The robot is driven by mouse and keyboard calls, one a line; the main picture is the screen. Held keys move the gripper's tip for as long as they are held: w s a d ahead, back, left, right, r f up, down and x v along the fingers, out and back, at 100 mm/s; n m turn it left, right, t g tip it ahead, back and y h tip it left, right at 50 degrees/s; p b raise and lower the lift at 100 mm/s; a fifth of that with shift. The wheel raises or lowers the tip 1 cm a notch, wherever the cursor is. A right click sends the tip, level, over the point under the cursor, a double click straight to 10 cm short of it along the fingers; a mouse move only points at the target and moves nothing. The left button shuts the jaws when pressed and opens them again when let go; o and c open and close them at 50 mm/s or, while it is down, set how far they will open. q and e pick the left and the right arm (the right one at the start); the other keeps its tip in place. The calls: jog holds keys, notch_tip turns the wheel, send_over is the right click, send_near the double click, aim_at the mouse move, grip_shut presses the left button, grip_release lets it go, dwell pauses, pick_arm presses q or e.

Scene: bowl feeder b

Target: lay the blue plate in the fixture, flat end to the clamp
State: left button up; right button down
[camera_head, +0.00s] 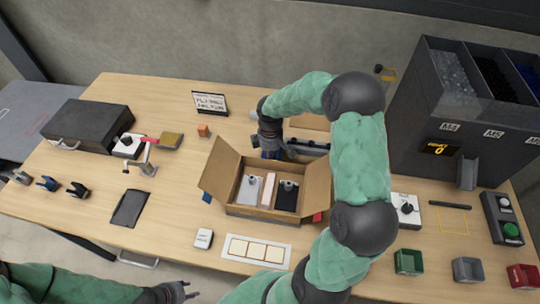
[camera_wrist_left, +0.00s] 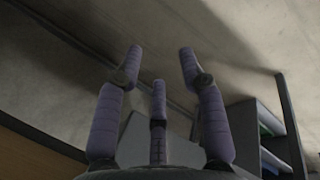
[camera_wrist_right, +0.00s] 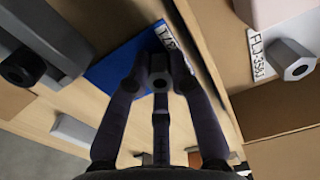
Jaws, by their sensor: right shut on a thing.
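The blue plate (camera_wrist_right: 125,62) shows in the right wrist view, flat-sided, with a white printed label near its right end. My right gripper (camera_wrist_right: 160,72) is shut on it at that end; the fingers cover part of the plate. In the head view my right gripper (camera_head: 270,140) is just behind the open carton, and its hold is mostly hidden. A toggle clamp with a red handle (camera_head: 148,140) stands on the left of the table; I cannot clearly make out the fixture. My left gripper (camera_wrist_left: 160,75) is open and empty, its fingers spread; it also shows low in the head view (camera_head: 178,291).
The open carton (camera_head: 262,212) holds grey, white and black parts. A black case (camera_head: 88,125) stands at the left, and a dark flat pad (camera_head: 130,207) lies nearer. A tall bin unit (camera_head: 420,130) stands at the right.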

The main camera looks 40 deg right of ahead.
jog(key=shift+f, duration=0.15)
jog(key=c, duration=1.4)
grip_release()
